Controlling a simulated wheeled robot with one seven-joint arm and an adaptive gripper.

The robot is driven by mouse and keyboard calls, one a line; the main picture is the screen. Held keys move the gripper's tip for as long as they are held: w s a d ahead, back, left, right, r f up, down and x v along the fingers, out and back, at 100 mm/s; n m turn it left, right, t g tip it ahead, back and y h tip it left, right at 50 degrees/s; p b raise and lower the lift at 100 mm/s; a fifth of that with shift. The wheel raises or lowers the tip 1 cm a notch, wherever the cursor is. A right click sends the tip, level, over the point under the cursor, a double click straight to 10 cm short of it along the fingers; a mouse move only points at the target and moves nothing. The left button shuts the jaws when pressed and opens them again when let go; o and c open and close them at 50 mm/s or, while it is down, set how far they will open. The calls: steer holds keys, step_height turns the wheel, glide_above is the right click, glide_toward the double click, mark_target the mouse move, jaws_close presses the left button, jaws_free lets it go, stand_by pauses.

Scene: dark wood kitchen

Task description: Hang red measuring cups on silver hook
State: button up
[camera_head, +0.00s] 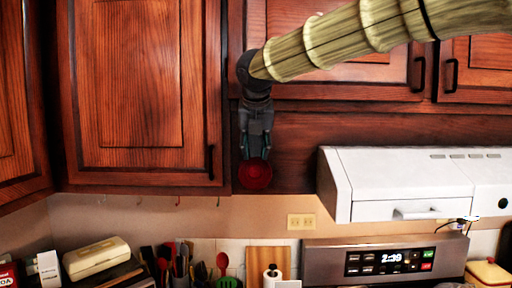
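My gripper (256,154) points down in front of the dark wood cabinets, right of the large cabinet door. Its fingers are around the top of a round red object, which looks like the red measuring cups (256,175); it hangs at the fingertips in the air. The cups' handle is hidden or too small to make out. Several small hooks hang in a row under the left cabinet, such as one hook (178,201) and another hook (139,201). They are too small to tell which is silver. The cups are to the right of the hooks and apart from them.
A white range hood (400,180) juts out on the right. The wall under the left cabinet is clear around the hooks.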

steer(key=shift+o, duration=0.3)
steer(key=shift+w+f, duration=0.2)
steer(key=shift+w, duration=0.05)
steer(key=shift+s, duration=0.1)
